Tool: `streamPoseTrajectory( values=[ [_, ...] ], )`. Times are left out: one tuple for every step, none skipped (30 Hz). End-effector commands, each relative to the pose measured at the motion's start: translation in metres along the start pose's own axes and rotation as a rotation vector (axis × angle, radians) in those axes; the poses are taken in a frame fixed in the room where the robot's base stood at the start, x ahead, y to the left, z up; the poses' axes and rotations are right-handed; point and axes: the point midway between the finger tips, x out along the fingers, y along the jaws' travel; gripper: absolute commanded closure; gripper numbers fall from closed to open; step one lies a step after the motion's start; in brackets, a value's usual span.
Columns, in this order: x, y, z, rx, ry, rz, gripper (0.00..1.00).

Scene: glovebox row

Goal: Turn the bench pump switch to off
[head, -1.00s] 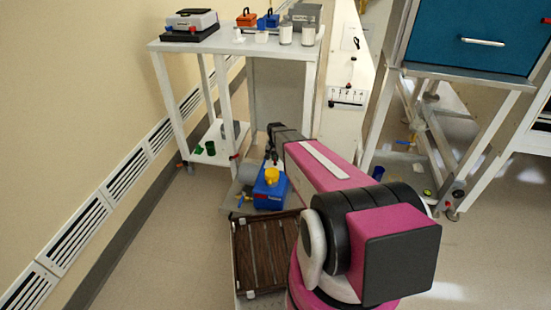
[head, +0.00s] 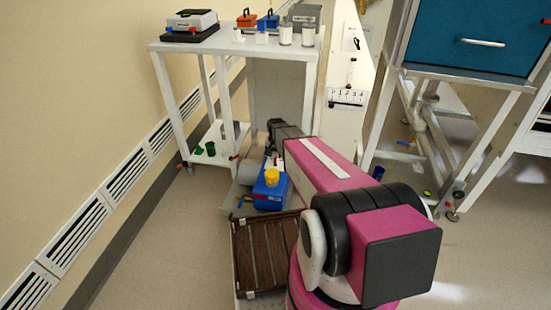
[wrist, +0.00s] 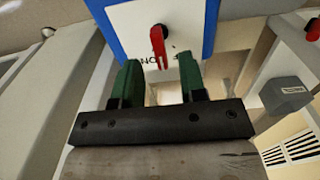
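In the wrist view a red switch lever (wrist: 158,42) sits on a white panel (wrist: 130,20) set in a blue housing (wrist: 209,25). Dark lettering beside the lever is partly hidden by my fingers. My gripper (wrist: 159,62) is open, its two green fingers apart below the panel, with the lever's end in line with the gap between them. I cannot tell whether they touch it. In the head view a blue box with a yellow cap (head: 271,176), probably the pump, stands low near the end of my arm. My fingers are not clear there.
A brown slatted crate (head: 262,252) is in front of the blue box. A white bench (head: 232,46) with several items stands behind. A teal cabinet (head: 470,45) on a metal frame is at right. In the wrist view another red handle (wrist: 313,30) is at upper right.

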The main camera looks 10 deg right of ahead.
Motion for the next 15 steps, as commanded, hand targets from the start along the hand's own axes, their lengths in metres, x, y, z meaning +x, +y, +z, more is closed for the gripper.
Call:
streamPoseTrajectory(
  values=[
    [-0.013,0.000,0.001,0.000,0.002,-0.001,0.62],
    [-0.018,0.000,0.001,0.000,0.002,-0.001,0.62],
    [-0.026,0.001,0.001,0.000,0.002,-0.001,0.62],
    [-0.032,0.001,0.001,0.000,0.002,-0.001,0.62],
    [-0.038,0.000,0.001,0.000,0.002,-0.001,0.62],
    [-0.045,0.000,0.001,0.000,0.001,-0.001,0.62],
    [-0.049,0.000,0.001,0.000,0.001,-0.001,0.62],
    [-0.054,0.000,0.001,0.000,0.001,-0.001,0.62],
    [-0.060,0.000,0.001,0.000,0.002,-0.001,0.62],
    [-0.064,0.000,0.001,0.000,0.001,-0.001,0.62],
    [-0.067,0.000,0.001,0.000,0.001,-0.001,0.62],
    [-0.071,0.000,0.001,0.000,0.000,0.000,0.62],
    [-0.074,0.000,0.001,0.000,0.000,0.000,0.62],
    [-0.076,0.000,0.001,0.000,0.000,0.000,0.62],
    [-0.078,0.000,0.001,0.000,0.000,0.000,0.62]
  ],
)
